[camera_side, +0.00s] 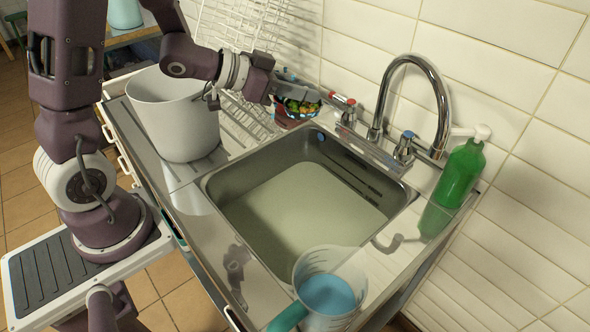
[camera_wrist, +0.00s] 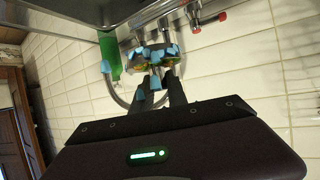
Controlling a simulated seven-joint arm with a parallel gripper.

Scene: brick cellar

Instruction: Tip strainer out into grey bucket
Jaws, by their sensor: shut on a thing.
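The strainer (camera_side: 290,121) shows in the side view behind the sink's far left corner, with a reddish side and green and yellow pieces at its top. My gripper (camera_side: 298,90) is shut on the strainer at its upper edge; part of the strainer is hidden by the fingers. In the wrist view my gripper (camera_wrist: 157,82) reaches to the strainer (camera_wrist: 153,53), seen small and partly hidden with blue and yellow-green parts. The grey bucket (camera_side: 172,118) stands upright on the drainboard, left of the strainer and below my forearm. Its inside bottom is hidden.
A steel sink (camera_side: 225,205) holds cloudy liquid. A tall curved faucet (camera_side: 412,62) with red and blue taps stands behind it, and a green bottle (camera_side: 460,172) at right. A clear jug (camera_side: 328,293) with blue contents stands in front. A wire rack (camera_side: 245,118) is behind the bucket.

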